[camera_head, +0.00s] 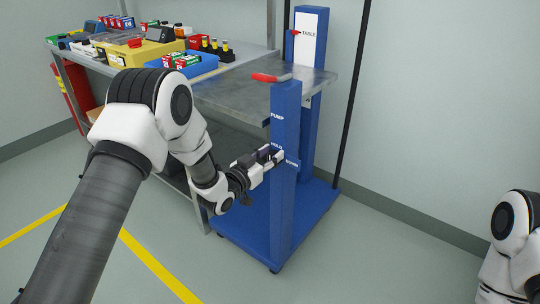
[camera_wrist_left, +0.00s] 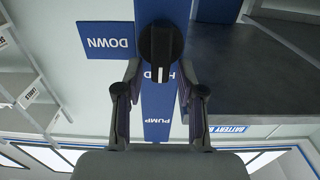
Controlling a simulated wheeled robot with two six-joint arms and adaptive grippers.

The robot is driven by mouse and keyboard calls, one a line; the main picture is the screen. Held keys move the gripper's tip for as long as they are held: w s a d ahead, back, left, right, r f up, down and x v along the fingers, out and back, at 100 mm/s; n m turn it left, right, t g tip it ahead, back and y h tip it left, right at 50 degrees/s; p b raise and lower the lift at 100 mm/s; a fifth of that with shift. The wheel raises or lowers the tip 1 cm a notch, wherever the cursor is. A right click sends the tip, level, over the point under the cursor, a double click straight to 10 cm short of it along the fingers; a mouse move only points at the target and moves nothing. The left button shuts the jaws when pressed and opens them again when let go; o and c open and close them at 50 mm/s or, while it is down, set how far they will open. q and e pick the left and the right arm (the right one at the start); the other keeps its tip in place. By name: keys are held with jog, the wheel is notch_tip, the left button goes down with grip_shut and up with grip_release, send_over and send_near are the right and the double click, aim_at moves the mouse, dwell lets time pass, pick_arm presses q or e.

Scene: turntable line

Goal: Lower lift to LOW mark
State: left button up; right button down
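The blue lift (camera_head: 284,180) stands beside the workbench, its grey steel platform (camera_head: 318,84) level at bench height. Its front post carries the words PUMP, HOLD and DOWN. In the left wrist view a black knob (camera_wrist_left: 161,48) sits on the post, its white line towards the HOLD label, which it partly covers. My left gripper (camera_head: 270,155) is at the post, pointing at the knob. In the wrist view its fingers (camera_wrist_left: 160,82) are apart, one on each side just short of the knob; contact cannot be told. No LOW mark is legible. My right gripper is out of view.
A red handle (camera_head: 271,77) tops the front post. A red pointer sits by the TABLE label (camera_head: 308,34) on the rear post. The bench (camera_head: 215,90) holds a blue tray (camera_head: 183,72), a yellow box (camera_head: 140,53) and other items. The lift platform is empty.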

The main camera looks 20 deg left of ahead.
pick_arm(q)
grip_shut()
jog(key=shift+s, duration=0.1)
